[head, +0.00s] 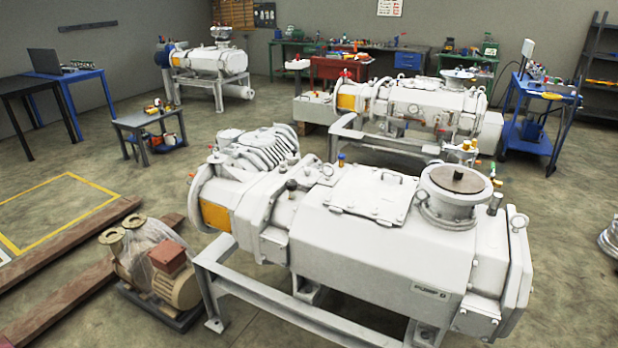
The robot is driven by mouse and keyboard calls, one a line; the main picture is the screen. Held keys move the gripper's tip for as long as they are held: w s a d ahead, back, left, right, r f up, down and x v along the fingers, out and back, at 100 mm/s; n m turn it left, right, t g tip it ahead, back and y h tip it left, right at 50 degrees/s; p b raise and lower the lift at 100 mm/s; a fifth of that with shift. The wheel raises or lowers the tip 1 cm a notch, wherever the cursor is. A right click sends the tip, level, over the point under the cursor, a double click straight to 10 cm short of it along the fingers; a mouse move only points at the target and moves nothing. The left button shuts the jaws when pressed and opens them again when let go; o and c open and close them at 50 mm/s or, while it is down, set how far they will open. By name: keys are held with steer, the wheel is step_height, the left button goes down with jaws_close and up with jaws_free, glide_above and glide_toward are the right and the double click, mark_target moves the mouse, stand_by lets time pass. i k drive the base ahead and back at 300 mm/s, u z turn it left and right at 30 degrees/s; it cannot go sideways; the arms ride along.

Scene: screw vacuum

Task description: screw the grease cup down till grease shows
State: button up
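A large white screw vacuum pump (400,255) on a grey steel frame (250,285) fills the front of the head view. A small blue-topped, brass-coloured fitting (341,160) stands upright on its far top edge. Several small yellow-capped fittings (468,146) show behind it, near the second pump. I cannot tell which of these, if any, is the grease cup, and no grease can be made out at this size. My gripper is not in view.
A second white pump (410,108) stands behind, a third (212,62) at the back left. A small motor unit (150,268) and wooden beams (60,240) lie at the left front. A blue tool cart (530,130) is at the right. Floor inside the yellow lines is clear.

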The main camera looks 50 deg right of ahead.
mark_target(292, 184)
steer(key=u, duration=1.2)
steer(key=k, duration=0.1)
steer(key=z, duration=2.35)
steer(key=i, duration=0.6)
steer(key=z, duration=0.15)
steer(key=k, duration=0.6)
